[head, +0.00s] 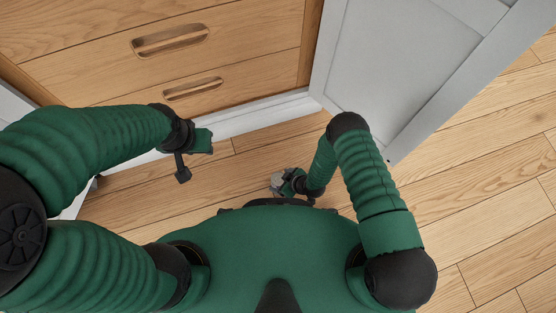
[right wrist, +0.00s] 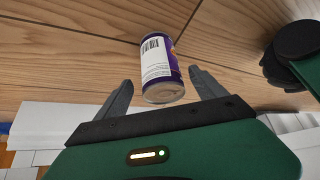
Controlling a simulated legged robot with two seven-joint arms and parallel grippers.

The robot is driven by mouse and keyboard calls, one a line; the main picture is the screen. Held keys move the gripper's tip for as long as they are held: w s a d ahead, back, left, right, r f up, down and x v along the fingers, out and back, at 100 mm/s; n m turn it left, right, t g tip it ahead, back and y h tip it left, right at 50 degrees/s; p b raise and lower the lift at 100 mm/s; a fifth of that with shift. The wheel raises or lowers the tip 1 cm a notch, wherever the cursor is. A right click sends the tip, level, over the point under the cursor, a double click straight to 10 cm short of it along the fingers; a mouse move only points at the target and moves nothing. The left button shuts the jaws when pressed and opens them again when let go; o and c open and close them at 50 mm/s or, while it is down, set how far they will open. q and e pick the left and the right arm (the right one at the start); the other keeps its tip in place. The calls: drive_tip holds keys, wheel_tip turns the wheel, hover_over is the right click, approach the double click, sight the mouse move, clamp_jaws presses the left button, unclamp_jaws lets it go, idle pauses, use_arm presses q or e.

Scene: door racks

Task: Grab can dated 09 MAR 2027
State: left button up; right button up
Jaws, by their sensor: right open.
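A can (right wrist: 163,68) with a purple side and a white label with a barcode shows in the right wrist view. No date is readable on it. My right gripper (right wrist: 160,80) is open, with one finger on each side of the can; I see gaps between the fingers and the can. In the head view my right gripper (head: 284,184) is low near the front of my body, and I cannot make out the can there. My left gripper (head: 192,158) hangs in front of the wooden drawers, and its jaw opening is unclear.
Wooden drawers (head: 215,65) with slot handles (head: 170,39) stand ahead. A grey-white door panel (head: 385,75) stands open at the upper right. Wooden floor (head: 480,215) is clear on the right. A wooden surface (right wrist: 60,50) lies behind the can.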

drive_tip(key=f, duration=0.1)
drive_tip(key=f+b, duration=0.1)
drive_tip(key=a+f+b, duration=0.1)
drive_tip(key=shift+w+f, duration=0.25)
drive_tip(key=shift+f, duration=0.1)
use_arm(q)
drive_tip(key=f, duration=0.3)
drive_tip(key=shift+d, duration=0.2)
use_arm(e)
drive_tip(key=shift+w+a+r, duration=0.1)
drive_tip(key=shift+c, duration=0.2)
clamp_jaws()
